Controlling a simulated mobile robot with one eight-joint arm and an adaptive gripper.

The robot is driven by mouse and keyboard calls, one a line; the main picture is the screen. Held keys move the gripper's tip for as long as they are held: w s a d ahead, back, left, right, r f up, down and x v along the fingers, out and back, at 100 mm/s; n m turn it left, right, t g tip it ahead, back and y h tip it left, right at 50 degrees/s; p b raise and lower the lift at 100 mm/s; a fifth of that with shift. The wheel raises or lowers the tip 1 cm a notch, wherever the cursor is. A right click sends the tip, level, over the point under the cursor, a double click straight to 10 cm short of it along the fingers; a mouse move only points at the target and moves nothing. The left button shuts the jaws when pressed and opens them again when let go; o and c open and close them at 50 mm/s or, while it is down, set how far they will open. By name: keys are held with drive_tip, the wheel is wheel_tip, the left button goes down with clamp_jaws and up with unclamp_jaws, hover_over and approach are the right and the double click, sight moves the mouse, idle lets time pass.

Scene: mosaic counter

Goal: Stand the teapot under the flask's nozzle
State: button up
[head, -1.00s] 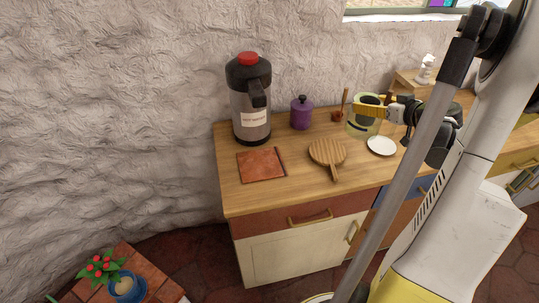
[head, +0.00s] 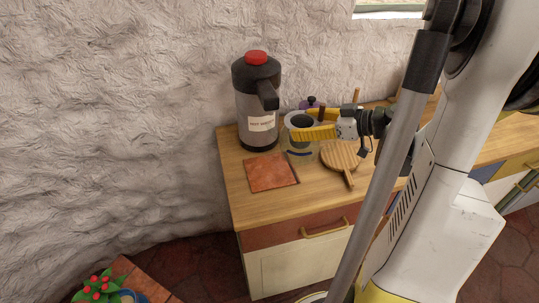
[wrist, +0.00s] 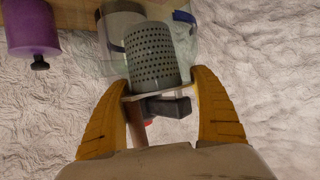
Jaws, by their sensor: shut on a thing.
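The flask (head: 258,110) stands upright at the back left of the counter, silver and black with a red top and a label. Its black nozzle (head: 268,95) points toward the front right. The glass teapot (head: 299,154) is just right of the flask, apart from the nozzle in the picture. My gripper (head: 296,124) is shut on the teapot from the right, its yellow fingers on either side. In the wrist view the clear teapot (wrist: 187,50) and its grey perforated strainer (wrist: 152,55) show beyond the fingertips. I cannot tell whether its base touches the counter.
A reddish square tile (head: 270,172) lies in front of the flask. A round wooden board with a handle (head: 341,155) lies right of the teapot. A purple jar (wrist: 33,28) is partly hidden behind the gripper in the head view. The rough wall is close behind.

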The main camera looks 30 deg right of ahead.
sight(280, 135)
drive_tip(key=w+a+f+b, duration=0.1)
drive_tip(key=w+a+f, duration=0.1)
drive_tip(key=w+a, duration=0.1)
drive_tip(key=w+a+f+b, duration=0.2)
drive_tip(key=w+a+f, duration=0.1)
drive_tip(key=shift+a+f, duration=0.2)
wheel_tip(280, 135, down, 4)
drive_tip(key=shift+r+b, duration=0.1)
drive_tip(key=shift+b, duration=1.05)
drive_tip(key=o, duration=1.4)
drive_tip(key=shift+f, duration=0.2)
drive_tip(key=shift+o, duration=0.2)
